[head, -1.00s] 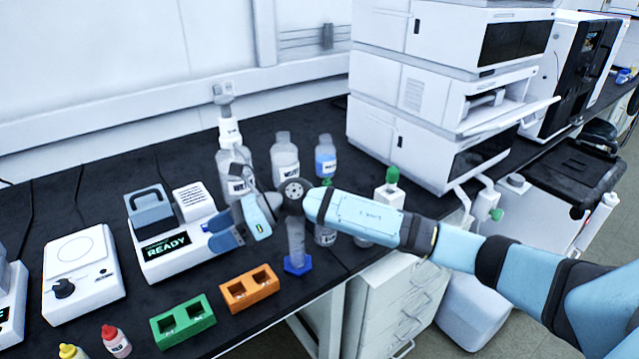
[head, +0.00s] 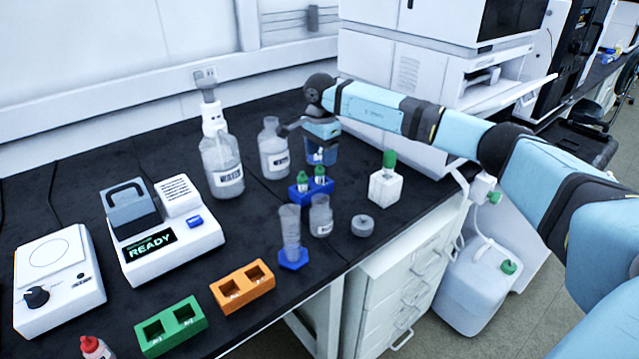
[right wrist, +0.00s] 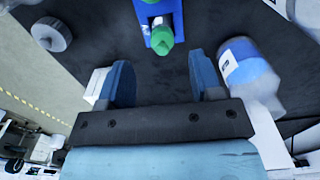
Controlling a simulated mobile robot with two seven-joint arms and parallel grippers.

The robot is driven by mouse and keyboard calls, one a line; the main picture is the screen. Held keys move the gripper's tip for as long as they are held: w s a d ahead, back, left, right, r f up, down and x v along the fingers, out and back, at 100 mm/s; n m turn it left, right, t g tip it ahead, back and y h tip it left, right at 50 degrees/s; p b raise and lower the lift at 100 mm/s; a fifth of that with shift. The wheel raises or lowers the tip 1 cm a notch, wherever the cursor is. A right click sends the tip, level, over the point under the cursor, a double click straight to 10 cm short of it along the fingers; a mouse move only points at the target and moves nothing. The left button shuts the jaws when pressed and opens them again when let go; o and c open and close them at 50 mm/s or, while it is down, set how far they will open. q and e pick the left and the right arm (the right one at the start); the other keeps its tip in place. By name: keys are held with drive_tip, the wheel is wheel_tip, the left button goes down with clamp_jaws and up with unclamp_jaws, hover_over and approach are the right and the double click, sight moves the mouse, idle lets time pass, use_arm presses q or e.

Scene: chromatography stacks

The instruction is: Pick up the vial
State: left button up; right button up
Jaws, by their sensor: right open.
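Two green-capped vials, a left one (head: 302,180) and a right one (head: 320,173), stand in a small blue rack (head: 311,193) on the black bench. My right gripper (head: 322,134) is open and empty, just behind and above the rack. In the right wrist view, the near green cap (right wrist: 161,38) lies ahead of and between the two open blue fingers (right wrist: 162,80), apart from them. The second vial is cut off at the top edge there. My left gripper is not in view.
A bottle with blue liquid (head: 321,154) stands close behind my gripper and shows beside a finger in the wrist view (right wrist: 248,72).

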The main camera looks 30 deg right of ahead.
sight(320, 165)
drive_tip(key=shift+f, duration=1.35)
wheel_tip(320, 165, down, 3)
drive_tip(key=shift+w+a+r+b, duration=0.1)
drive_tip(key=shift+r+b, duration=0.05)
drive_tip(key=shift+b, duration=0.5)
drive_tip(key=shift+f, duration=0.7)
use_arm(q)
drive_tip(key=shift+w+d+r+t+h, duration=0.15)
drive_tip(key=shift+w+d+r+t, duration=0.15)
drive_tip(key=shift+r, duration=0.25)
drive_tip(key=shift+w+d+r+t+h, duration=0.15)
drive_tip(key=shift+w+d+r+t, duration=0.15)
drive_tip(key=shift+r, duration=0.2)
use_arm(e)
drive_tip(key=shift+r, duration=0.1)
drive_tip(key=c, duration=1)
